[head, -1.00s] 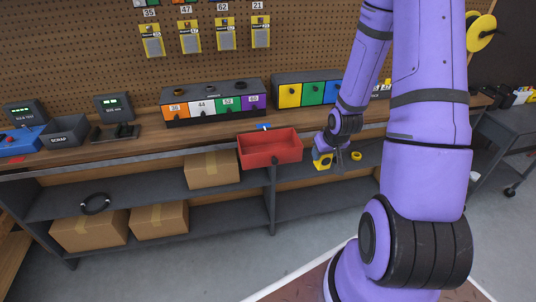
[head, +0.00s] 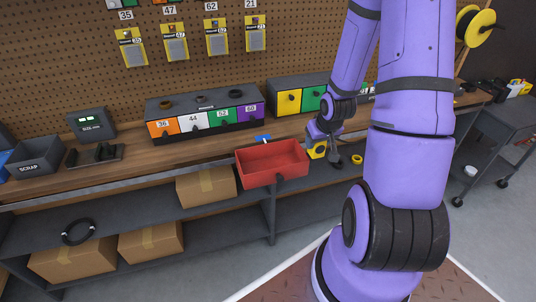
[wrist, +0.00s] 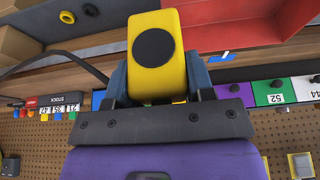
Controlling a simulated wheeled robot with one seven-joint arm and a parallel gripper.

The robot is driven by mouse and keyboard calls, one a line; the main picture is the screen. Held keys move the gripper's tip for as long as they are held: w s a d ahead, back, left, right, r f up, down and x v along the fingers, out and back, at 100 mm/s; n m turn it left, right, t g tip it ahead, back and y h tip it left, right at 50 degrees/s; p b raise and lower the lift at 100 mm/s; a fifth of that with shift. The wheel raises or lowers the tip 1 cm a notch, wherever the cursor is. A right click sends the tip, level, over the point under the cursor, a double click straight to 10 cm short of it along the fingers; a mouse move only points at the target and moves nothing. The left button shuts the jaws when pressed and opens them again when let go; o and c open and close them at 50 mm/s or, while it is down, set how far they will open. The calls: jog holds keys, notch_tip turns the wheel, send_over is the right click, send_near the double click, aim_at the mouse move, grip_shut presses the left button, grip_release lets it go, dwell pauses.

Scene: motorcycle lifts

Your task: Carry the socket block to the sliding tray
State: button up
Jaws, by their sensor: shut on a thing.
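The socket block is a yellow block with a dark round face, seen in the head view (head: 316,149) and large in the wrist view (wrist: 181,71). My gripper (head: 322,146) is shut on it, with a finger on each side in the wrist view (wrist: 156,78). The block is held just right of the sliding tray, a red open box (head: 272,179) that juts out from the front of the bench. The tray looks empty. It also shows at the top of the wrist view (wrist: 235,38). My arm hides part of the bench behind the gripper.
The wooden bench (head: 130,170) carries a row of coloured numbered drawers (head: 205,122), a yellow and green drawer unit (head: 290,101) and a scrap bin (head: 35,160). A yellow ring (head: 357,159) lies right of the gripper. Cardboard boxes (head: 206,187) sit on the shelf below.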

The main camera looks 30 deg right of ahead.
jog(key=w+a+f, duration=0.5)
jog(key=w+a, duration=0.4)
jog(key=w, duration=0.2)
jog(key=shift+w+a, duration=0.3)
jog(key=shift+a, duration=0.05)
jog(key=shift+f, duration=0.55)
dwell(0.3)
jog(key=o, duration=1.1)
